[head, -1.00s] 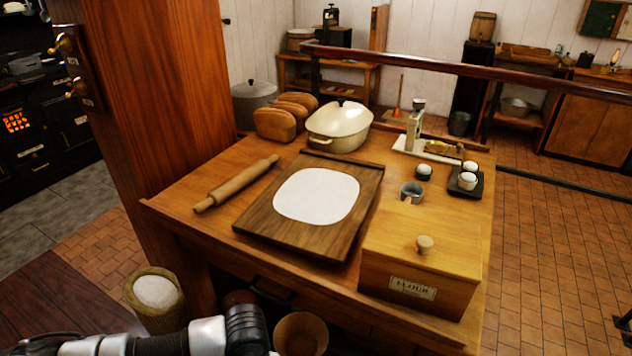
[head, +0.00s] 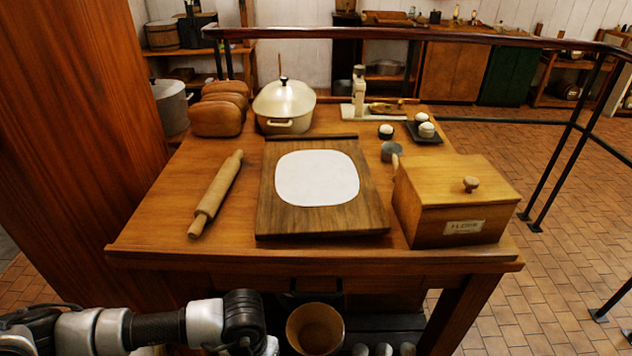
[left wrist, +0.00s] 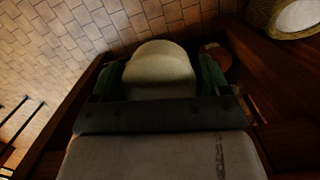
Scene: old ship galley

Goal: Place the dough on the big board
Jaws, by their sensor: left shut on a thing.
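The dough (left wrist: 158,66) is a pale, smooth, rounded lump in the left wrist view. My left gripper (left wrist: 158,84) is shut on it, with a green finger on each side. In the head view my left arm comes in at the bottom left, in front of the table; its fingers and the dough do not show there. The big board (head: 268,205) is dark wood and lies flat in the middle of the table. A white rounded-square patch (head: 316,178) covers its centre. My right gripper is in neither view.
On the table (head: 160,230), a rolling pin (head: 216,194) lies left of the board and a flour box (head: 452,205) stands right of it. Bread loaves (head: 218,112) and a lidded pot (head: 284,108) stand behind. A bowl (head: 315,330) sits below the table's front edge.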

